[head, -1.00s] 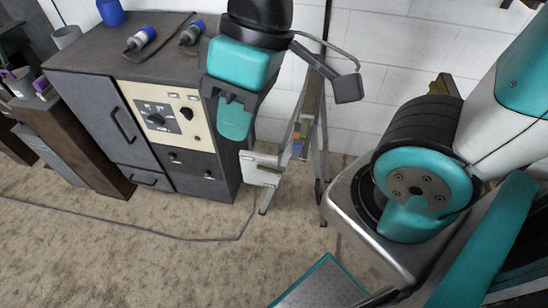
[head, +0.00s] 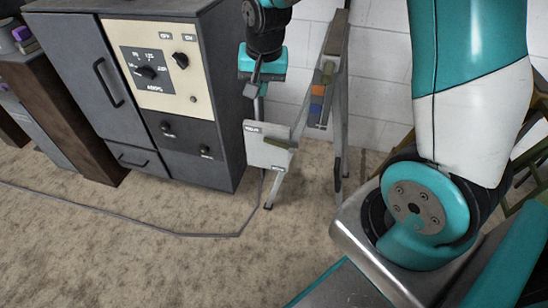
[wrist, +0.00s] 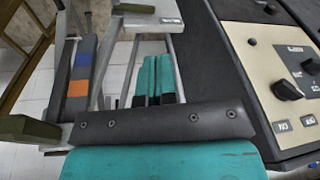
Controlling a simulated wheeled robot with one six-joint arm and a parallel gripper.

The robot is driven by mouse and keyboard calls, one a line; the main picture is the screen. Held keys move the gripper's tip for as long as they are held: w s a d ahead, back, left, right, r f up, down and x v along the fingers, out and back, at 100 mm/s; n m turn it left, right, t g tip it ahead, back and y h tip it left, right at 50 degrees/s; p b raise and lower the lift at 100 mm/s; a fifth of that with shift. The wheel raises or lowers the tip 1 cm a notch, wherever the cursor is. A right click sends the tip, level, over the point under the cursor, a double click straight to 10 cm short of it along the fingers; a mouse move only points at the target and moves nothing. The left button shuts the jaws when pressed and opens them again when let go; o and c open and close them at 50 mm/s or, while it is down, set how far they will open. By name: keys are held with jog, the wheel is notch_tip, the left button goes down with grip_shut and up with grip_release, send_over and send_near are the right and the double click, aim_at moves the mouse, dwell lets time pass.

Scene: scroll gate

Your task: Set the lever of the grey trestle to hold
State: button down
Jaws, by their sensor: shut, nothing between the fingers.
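The grey trestle (head: 342,115) stands right of the dark cabinet. A pale plate (head: 268,150) with small labels, too small to read, is on its lower left side. An olive grip (head: 285,143) lies across the plate, perhaps the lever's handle; it shows at the top of the wrist view (wrist: 135,8). A second olive grip (wrist: 30,130) is at the left of the wrist view. My gripper (wrist: 153,80) is shut and empty, its fingertips apart from both grips. In the head view it is above the plate, its fingers partly hidden by my wrist parts.
The dark cabinet (head: 215,120) with a cream knob panel (head: 155,70) stands close to my gripper's left. Orange and blue bands (head: 317,100) mark a trestle bar. A white block wall (head: 380,80) is behind. A cable (head: 200,235) lies on the carpet, otherwise open in front.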

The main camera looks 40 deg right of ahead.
aim_at(275, 142)
jog(key=w+d+f+m+h+b, duration=0.1)
jog(key=w+d+f+m+b, duration=0.2)
jog(key=d+f, duration=0.3)
notch_tip(275, 142, down, 4)
jog(key=shift+d+r+h+b, duration=0.1)
jog(key=shift+d+h+b, duration=0.1)
jog(key=shift+h+b, duration=0.15)
jog(key=b+x, duration=0.1)
jog(key=x, duration=0.3)
jog(key=b+x, duration=0.2)
jog(key=x, duration=0.3)
jog(key=a+b+x, duration=0.1)
jog(key=b+x, duration=0.1)
jog(key=x, duration=0.2)
jog(key=shift+s+d+f, duration=0.1)
jog(key=shift+s+f, duration=0.1)
jog(key=shift+f, duration=0.3)
